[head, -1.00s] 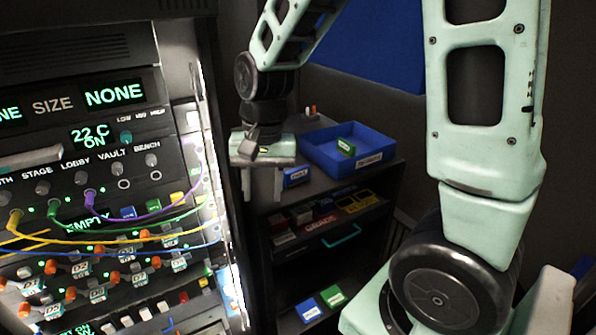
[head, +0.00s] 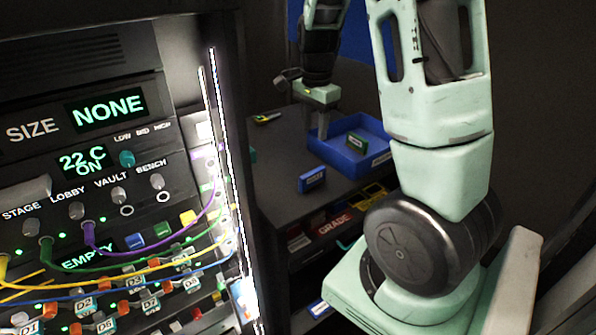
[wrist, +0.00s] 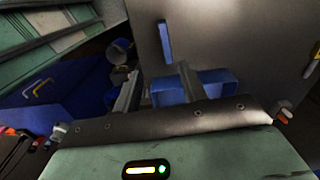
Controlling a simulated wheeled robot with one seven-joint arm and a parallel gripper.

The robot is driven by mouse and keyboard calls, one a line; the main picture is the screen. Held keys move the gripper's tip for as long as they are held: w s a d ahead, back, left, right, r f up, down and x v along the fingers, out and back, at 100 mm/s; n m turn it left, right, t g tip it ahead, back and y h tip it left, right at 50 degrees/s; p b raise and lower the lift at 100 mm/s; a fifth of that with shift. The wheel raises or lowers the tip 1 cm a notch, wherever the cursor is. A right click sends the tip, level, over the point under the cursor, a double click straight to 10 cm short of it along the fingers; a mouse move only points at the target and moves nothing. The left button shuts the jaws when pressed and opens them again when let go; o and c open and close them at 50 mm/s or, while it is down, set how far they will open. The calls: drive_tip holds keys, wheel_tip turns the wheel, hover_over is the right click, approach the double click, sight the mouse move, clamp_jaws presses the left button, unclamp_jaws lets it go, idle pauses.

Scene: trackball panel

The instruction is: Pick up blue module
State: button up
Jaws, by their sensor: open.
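The blue module (head: 311,180) stands on the dark cabinet top (head: 275,180), in front of the blue tray (head: 325,150). It has a small pale label. My gripper (head: 323,128) is open and empty, fingers pointing down. In the head view it appears above and behind the module, by the tray's left side, apart from the module. In the wrist view both fingers (wrist: 160,88) show with nothing held between them. A thin blue piece on the grey surface beyond them, apparently the blue module (wrist: 165,42), stands apart from the fingertips.
A green module (head: 357,143) is in the tray. A small yellow-topped item (head: 267,118) lies at the back left of the cabinet top. The lit panel (head: 110,165) with cables (head: 150,232) stands left. Labelled drawers are below the top.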

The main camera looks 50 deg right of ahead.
drive_tip(key=p, duration=0.3)
approach(310, 173)
drive_tip(key=f, duration=0.6)
drive_tip(key=shift+s+a+f, duration=0.1)
drive_tip(key=shift+s+f, duration=0.1)
drive_tip(key=shift+f, duration=0.05)
drive_tip(key=shift+w+f+p, duration=0.15)
drive_tip(key=shift+f+p, duration=0.95)
drive_tip(key=shift+f, duration=1.6)
clamp_jaws()
